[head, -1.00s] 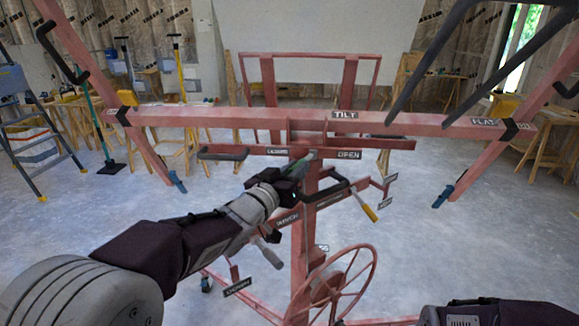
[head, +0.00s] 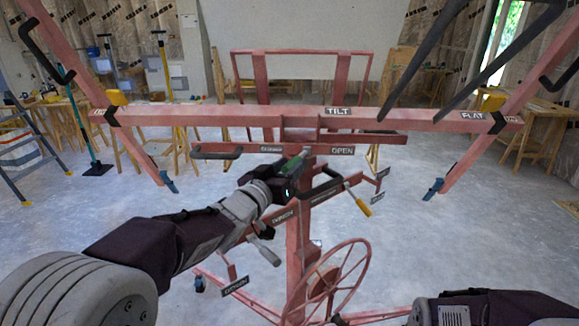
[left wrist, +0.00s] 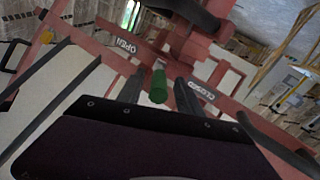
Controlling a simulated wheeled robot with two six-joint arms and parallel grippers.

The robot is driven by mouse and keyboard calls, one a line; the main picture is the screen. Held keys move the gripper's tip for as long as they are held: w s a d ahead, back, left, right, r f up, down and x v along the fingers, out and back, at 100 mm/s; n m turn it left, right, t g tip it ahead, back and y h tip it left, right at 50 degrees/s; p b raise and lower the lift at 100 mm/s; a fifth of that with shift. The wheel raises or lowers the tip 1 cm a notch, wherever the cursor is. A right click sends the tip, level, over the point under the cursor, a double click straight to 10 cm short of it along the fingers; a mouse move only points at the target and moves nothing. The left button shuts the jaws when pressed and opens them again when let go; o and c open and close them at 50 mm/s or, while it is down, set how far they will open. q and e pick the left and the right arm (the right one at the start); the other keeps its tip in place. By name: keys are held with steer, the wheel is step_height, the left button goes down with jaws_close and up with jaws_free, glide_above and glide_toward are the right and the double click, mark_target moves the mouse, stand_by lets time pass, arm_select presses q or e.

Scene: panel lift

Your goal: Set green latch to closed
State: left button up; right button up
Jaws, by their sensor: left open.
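The green latch (left wrist: 159,86) shows in the left wrist view as a short green handle between the two dark fingers of my left gripper (left wrist: 158,92). The fingers stand apart, with a gap visible on both sides of the latch. In the head view my left gripper (head: 293,176) is at the red frame's centre post, and only a bit of green latch (head: 302,160) shows past it. An OPEN label (head: 342,150) is right of the latch and a CLOSED label (head: 271,149) left of it. My right gripper is outside the views.
The red panel lift's crossbar (head: 240,116) runs above my left gripper. A yellow-handled crank (head: 358,200) is just right of it, and a red handwheel (head: 337,283) is below. Ladders, tools and sawhorses stand farther back.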

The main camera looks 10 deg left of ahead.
arm_select(q)
steer(key=v, duration=0.9)
